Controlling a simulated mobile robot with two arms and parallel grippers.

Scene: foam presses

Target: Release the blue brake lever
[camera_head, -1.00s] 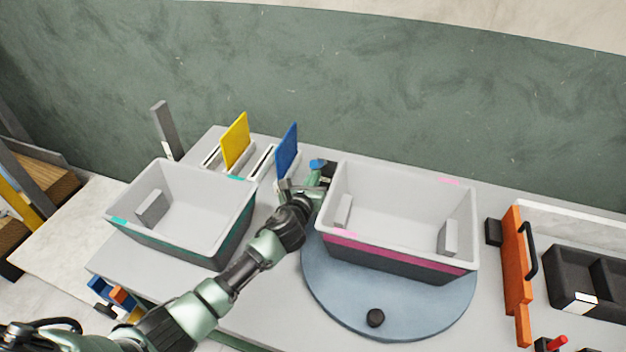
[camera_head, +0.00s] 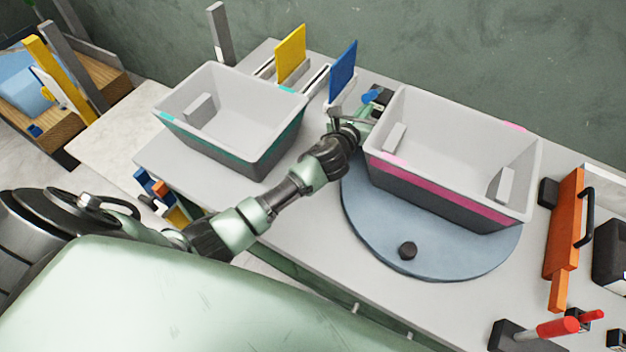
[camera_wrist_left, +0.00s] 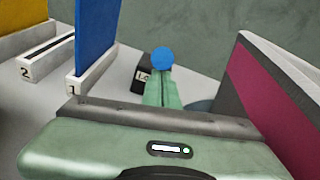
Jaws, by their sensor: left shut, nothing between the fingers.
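The blue brake lever's round knob (camera_head: 369,96) stands beside a small black block (camera_head: 382,94) behind the turntable, left of the pink-striped bin. My left gripper (camera_head: 366,112) reaches in from the left and is shut, its fingertips close in front of the knob. In the left wrist view the blue knob (camera_wrist_left: 162,57) appears just beyond the closed green fingers (camera_wrist_left: 161,84). I cannot tell whether they touch it. The black block (camera_wrist_left: 141,78) with a partly hidden white label shows left of the fingers. The lever's lower part is hidden. My right gripper is not in view.
The pink-striped bin (camera_head: 455,115) stands on the blue-grey turntable (camera_head: 385,225), close to my gripper's right. A teal-striped bin (camera_head: 215,143) stands to the left. The blue panel (camera_head: 343,70) and yellow panel (camera_head: 290,52) stand in slots behind. An orange panel (camera_head: 565,225) stands at right.

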